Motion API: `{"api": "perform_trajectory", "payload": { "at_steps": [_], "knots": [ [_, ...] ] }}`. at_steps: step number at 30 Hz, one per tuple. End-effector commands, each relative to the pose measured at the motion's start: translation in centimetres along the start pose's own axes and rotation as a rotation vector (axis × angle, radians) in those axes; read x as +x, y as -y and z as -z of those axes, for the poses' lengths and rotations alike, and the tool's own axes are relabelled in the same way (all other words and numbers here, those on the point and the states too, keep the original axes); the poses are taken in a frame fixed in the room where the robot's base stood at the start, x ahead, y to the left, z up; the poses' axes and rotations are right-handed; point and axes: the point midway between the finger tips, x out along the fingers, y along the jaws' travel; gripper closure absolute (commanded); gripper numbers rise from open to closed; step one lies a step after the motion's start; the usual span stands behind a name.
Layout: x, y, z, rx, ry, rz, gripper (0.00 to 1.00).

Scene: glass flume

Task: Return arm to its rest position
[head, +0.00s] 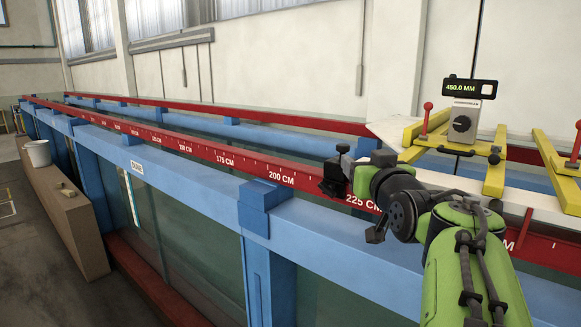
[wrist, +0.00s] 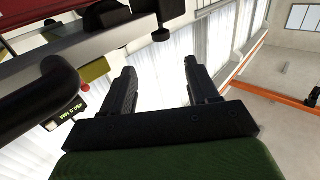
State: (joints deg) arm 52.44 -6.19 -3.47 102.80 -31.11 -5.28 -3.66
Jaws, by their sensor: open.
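My green and black arm reaches in from the lower right of the head view, in front of the flume's near rail. My gripper (head: 333,178) is at its end, dark and small there, beside the red scale rail (head: 283,180) between the 200 CM and 225 CM marks. I cannot tell from the head view whether it touches the rail. In the wrist view my gripper (wrist: 158,82) shows two black fingers set wide apart. Nothing is between them; windows and wall show behind.
A yellow carriage (head: 494,175) with a display (head: 470,87) reading 450.0 MM stands on the rails at right. The blue flume frame (head: 265,215) runs into the distance. A white bucket (head: 38,153) stands on a brown ledge (head: 75,215) at left. Floor shows at lower left.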

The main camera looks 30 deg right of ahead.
Motion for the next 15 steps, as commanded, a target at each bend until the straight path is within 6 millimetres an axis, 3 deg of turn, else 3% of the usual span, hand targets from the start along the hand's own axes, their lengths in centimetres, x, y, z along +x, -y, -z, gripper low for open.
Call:
{"api": "perform_trajectory", "payload": {
  "at_steps": [5,8,11,12,15],
  "knots": [
    [-0.1,0.3,-0.1,0.000,0.006,0.005,0.40],
    [-0.9,3.2,-1.6,0.002,0.075,0.046,0.40],
    [-4.0,9.1,-5.8,-0.004,0.247,0.134,0.40],
    [-5.9,11.3,-7.9,-0.012,0.330,0.170,0.40],
    [-11.7,15.5,-13.2,-0.048,0.537,0.253,0.40]
  ]
}}
